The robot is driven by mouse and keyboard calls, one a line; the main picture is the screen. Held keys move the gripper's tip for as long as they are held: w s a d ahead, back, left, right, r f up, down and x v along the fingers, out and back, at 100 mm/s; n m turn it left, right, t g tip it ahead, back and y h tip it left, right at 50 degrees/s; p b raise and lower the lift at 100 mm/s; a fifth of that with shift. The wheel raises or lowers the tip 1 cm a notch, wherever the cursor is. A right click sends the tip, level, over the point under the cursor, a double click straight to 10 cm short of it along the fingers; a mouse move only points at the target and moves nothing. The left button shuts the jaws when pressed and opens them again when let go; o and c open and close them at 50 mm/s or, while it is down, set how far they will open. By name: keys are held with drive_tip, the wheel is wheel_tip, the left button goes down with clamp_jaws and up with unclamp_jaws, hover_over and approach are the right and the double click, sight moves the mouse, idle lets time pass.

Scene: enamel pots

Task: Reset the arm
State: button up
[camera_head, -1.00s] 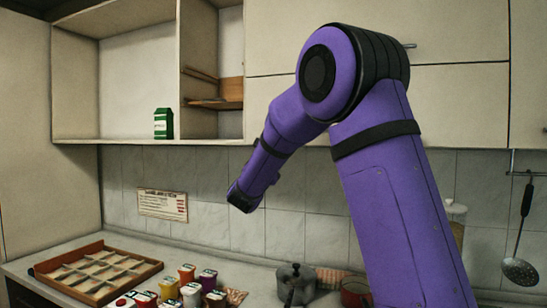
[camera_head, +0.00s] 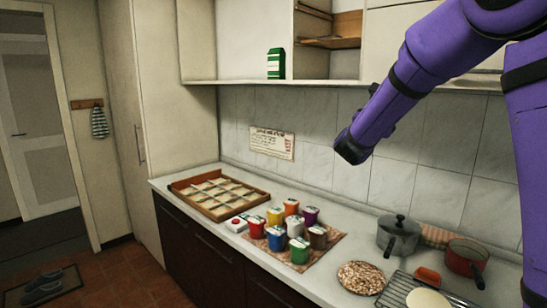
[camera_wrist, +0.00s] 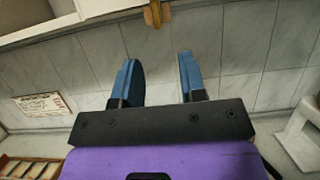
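My arm (camera_head: 430,60) is purple and reaches in from the upper right in the head view. Its dark lower end hangs in the air in front of the tiled wall, above the counter. The fingers cannot be made out there. In the wrist view my gripper (camera_wrist: 158,62) has two blue fingers spread apart, with only wall tiles between them. It holds nothing and touches nothing visible.
A wooden compartment tray (camera_head: 218,196), several coloured cups (camera_head: 277,238), a lidded grey pot (camera_head: 398,238), a red pot (camera_head: 466,257) and a wire rack (camera_head: 395,290) stand on the counter (camera_head: 335,280). A green carton (camera_head: 276,63) stands on the open shelf above. Floor shows at left.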

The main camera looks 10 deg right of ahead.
drive_tip(key=s+d+f+m+g+y, duration=0.25)
drive_tip(key=s+m+g, duration=0.35)
drive_tip(key=s, duration=0.5)
drive_tip(key=s+d+f+m+g+y, duration=0.2)
drive_tip(key=s+d+m+g+y, duration=0.15)
drive_tip(key=s+m, duration=0.55)
drive_tip(key=s+a+f+m+y, duration=0.3)
drive_tip(key=s+a+m+y, duration=0.2)
drive_tip(key=s+a, duration=0.3)
drive_tip(key=s+a+f+m+y, duration=0.3)
drive_tip(key=s+a+m+y, duration=0.2)
drive_tip(key=s+a, duration=0.3)
drive_tip(key=shift+s+a+f+m+t+y, duration=0.15)
drive_tip(key=shift+s+a+m+t+y, duration=0.25)
drive_tip(key=shift+s+y, duration=0.55)
drive_tip(key=shift+s+d, duration=0.1)
drive_tip(key=shift+s, duration=0.05)
